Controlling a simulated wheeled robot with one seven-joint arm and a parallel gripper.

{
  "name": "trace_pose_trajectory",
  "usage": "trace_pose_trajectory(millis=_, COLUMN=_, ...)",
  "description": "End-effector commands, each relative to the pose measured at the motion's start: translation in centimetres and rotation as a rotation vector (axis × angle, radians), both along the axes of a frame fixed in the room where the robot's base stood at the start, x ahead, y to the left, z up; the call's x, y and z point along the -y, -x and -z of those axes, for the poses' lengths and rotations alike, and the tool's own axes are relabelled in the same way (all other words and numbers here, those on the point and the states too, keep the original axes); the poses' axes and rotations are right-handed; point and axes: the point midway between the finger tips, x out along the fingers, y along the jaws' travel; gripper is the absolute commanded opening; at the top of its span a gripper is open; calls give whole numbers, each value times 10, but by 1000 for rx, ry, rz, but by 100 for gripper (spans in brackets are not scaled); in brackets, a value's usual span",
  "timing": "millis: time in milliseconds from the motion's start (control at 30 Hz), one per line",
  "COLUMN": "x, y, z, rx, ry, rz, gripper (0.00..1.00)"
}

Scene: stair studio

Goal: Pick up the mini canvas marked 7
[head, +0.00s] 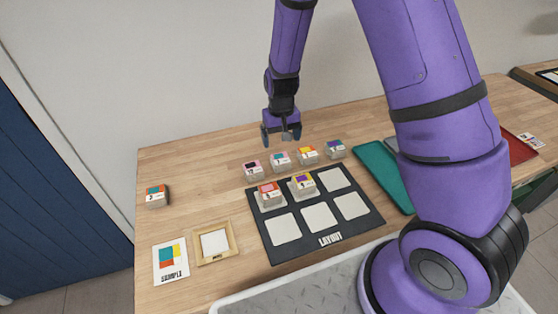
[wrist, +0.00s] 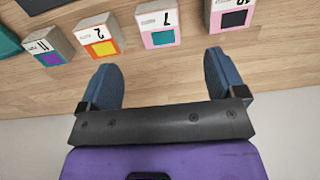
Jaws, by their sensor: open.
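The mini canvas marked 7 (wrist: 158,24) is a small block with a white numbered strip and a pink face with a teal patch. In the head view it (head: 281,159) stands in the row behind the layout board, second from the left. My gripper (head: 282,136) is open and empty, just behind this row and above the table. In the wrist view, canvas 7 is ahead of and between the spread fingers of my gripper (wrist: 162,68), apart from both.
Beside canvas 7 are a pink-and-dark canvas (wrist: 234,15) and orange canvas 2 (wrist: 98,36); canvas 11 (wrist: 48,46) is farther along. The dark layout board (head: 318,240) holds two canvases.

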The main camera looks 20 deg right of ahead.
Motion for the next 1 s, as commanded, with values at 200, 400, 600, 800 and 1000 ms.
trace_pose_trajectory(millis=200, x=1, y=0, z=31, rx=-5, ry=1, rz=1, gripper=89)
trace_pose_trajectory(millis=400, x=0, y=0, z=51, rx=-2, ry=0, rz=1, gripper=89)
trace_pose_trajectory(millis=600, x=1, y=-2, z=64, rx=-4, ry=0, rz=0, gripper=89)
trace_pose_trajectory(millis=800, x=2, y=-5, z=90, rx=-4, ry=0, rz=1, gripper=89)
trace_pose_trajectory(millis=1000, x=2, y=-5, z=104, rx=-2, ry=0, rz=0, gripper=89)
